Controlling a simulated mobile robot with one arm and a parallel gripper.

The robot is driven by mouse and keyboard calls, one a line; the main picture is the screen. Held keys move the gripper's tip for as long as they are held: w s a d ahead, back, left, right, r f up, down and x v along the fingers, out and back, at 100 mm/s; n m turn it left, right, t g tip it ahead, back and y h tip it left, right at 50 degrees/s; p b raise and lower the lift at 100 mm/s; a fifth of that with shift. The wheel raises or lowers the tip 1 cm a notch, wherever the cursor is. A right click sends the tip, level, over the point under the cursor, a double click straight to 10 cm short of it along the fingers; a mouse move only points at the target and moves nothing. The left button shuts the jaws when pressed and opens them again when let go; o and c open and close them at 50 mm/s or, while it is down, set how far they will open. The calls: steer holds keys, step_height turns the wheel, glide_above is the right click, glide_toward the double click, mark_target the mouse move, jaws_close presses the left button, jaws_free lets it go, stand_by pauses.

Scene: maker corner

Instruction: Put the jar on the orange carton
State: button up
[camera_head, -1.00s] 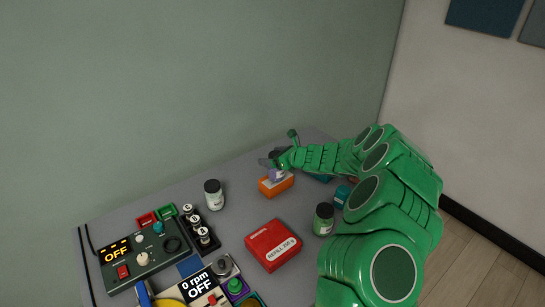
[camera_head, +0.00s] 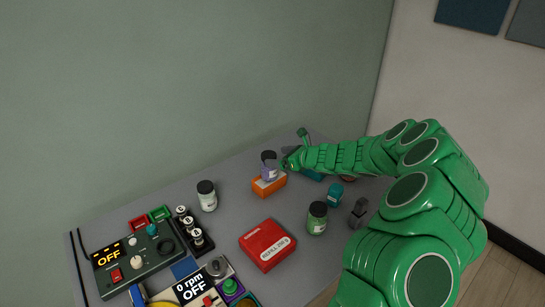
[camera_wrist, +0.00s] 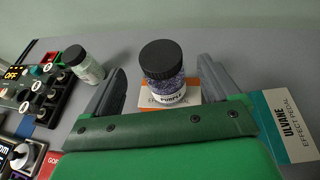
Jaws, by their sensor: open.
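The jar with purple contents and a black lid (camera_head: 269,168) stands upright on top of the orange carton (camera_head: 266,189). In the wrist view the jar (camera_wrist: 163,74) is between the two spread fingers, with a gap on both sides, and the carton's label (camera_wrist: 146,101) shows beneath it. My gripper (camera_wrist: 162,68) is open and not holding the jar. In the head view my gripper (camera_head: 287,160) is just right of the jar, partly hidden by my wrist.
A white-labelled jar (camera_head: 207,196) stands left of the carton, a green jar (camera_head: 317,218) to the right front. A red box (camera_head: 267,245) lies in front. Control panels (camera_head: 136,253) fill the left. A teal-edged effect-pedal box (camera_wrist: 287,125) is near the right finger.

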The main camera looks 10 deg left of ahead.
steer(key=shift+v, duration=2.25)
